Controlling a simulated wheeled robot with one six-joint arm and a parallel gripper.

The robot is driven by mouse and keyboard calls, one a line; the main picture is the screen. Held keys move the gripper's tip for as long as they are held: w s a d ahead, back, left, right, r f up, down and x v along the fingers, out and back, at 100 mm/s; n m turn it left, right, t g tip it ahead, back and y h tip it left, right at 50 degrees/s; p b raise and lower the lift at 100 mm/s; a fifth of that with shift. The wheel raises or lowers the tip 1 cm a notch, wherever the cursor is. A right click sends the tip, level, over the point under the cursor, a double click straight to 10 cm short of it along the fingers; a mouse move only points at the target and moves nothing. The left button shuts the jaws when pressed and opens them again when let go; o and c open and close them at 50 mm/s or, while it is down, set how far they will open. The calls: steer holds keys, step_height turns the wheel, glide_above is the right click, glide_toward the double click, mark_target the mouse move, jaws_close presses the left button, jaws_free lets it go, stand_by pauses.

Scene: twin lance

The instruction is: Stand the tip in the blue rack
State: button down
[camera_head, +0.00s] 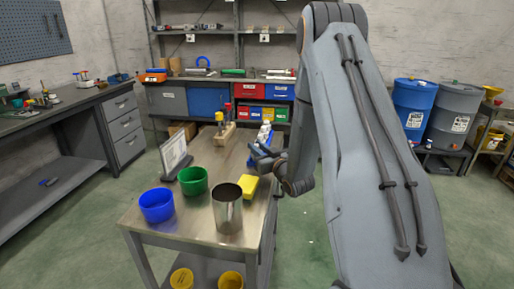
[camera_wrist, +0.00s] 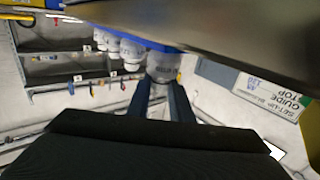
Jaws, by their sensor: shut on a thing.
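My gripper (camera_head: 262,153) is low over the right side of the metal table, and its jaws are partly hidden by my arm. In the wrist view, which looks upside down, my two dark fingers (camera_wrist: 163,95) are shut on a pale grey, round labelled piece (camera_wrist: 164,68). Several similar white pieces (camera_wrist: 110,48) stand in a row beside it. A blue strip (camera_wrist: 135,37) runs along their bases; I cannot tell whether it is the blue rack. White and blue pieces (camera_head: 265,131) also show behind my gripper in the head view. I cannot make out which thing is the tip.
A set-up guide sign (camera_head: 175,155) stands at the table's left edge. Blue (camera_head: 157,205) and green (camera_head: 193,181) bowls, a steel cup (camera_head: 227,210) and a yellow block (camera_head: 248,186) stand in front. A wooden holder (camera_head: 224,134) is farther back. The table's middle is clear.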

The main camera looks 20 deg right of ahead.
steer(key=c, duration=1.6)
jaws_free()
steer(key=shift+r, duration=0.15)
steer(key=s, duration=0.4)
steer(key=s+d+b, duration=0.1)
steer(key=s, duration=0.7)
steer(key=shift+d+b, duration=0.15)
steer(key=shift+b, duration=0.2)
steer(key=shift+s, duration=0.1)
